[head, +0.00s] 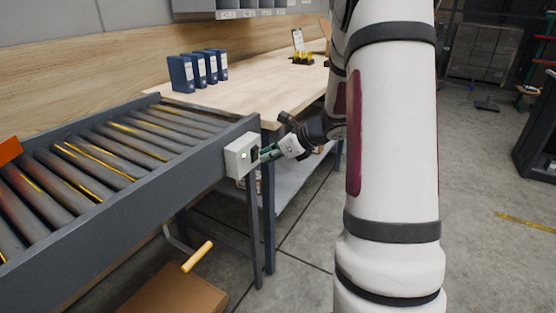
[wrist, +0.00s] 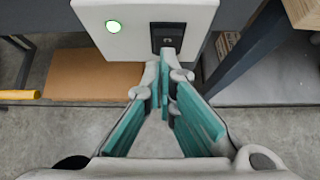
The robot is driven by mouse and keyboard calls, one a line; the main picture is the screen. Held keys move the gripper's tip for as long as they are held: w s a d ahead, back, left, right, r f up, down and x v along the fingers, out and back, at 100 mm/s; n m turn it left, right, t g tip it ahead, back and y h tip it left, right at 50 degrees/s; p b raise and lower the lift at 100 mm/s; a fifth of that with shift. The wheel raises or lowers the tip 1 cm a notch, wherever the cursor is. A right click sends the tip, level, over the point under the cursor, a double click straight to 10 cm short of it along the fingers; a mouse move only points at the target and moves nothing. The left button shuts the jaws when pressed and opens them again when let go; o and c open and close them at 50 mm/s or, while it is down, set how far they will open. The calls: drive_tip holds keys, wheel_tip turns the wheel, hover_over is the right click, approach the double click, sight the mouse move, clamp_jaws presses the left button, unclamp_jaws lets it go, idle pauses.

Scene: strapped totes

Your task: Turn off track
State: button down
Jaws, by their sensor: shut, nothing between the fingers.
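The roller track (head: 110,165) runs from the lower left toward the wooden bench, its metal rollers inside a dark grey frame. A white control box (head: 237,158) is fixed to the side of its near rail. In the wrist view the box (wrist: 87,12) has a green lit round lamp (wrist: 114,27) on the left and a black switch (wrist: 167,39) on the right. My gripper (head: 264,154) is at the box's right side. In the wrist view my gripper (wrist: 166,62) is shut with its tips together just below the switch; I cannot tell whether they touch it.
A wooden bench (head: 240,88) with several blue binders (head: 197,69) stands behind the track. A cardboard box (head: 175,290) lies on the floor below it. A grey bench leg (head: 268,200) stands close to the control box.

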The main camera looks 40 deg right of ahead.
drive_tip(key=shift+w+a, duration=0.15)
drive_tip(key=shift+w, duration=0.05)
drive_tip(key=shift+w+a+r+p, duration=0.15)
drive_tip(key=shift+w+r+p, duration=0.15)
drive_tip(key=shift+w, duration=0.05)
drive_tip(key=shift+f, duration=0.1)
drive_tip(key=shift+r+p, duration=0.6)
drive_tip(key=shift+r, duration=0.25)
drive_tip(key=shift+s, duration=0.1)
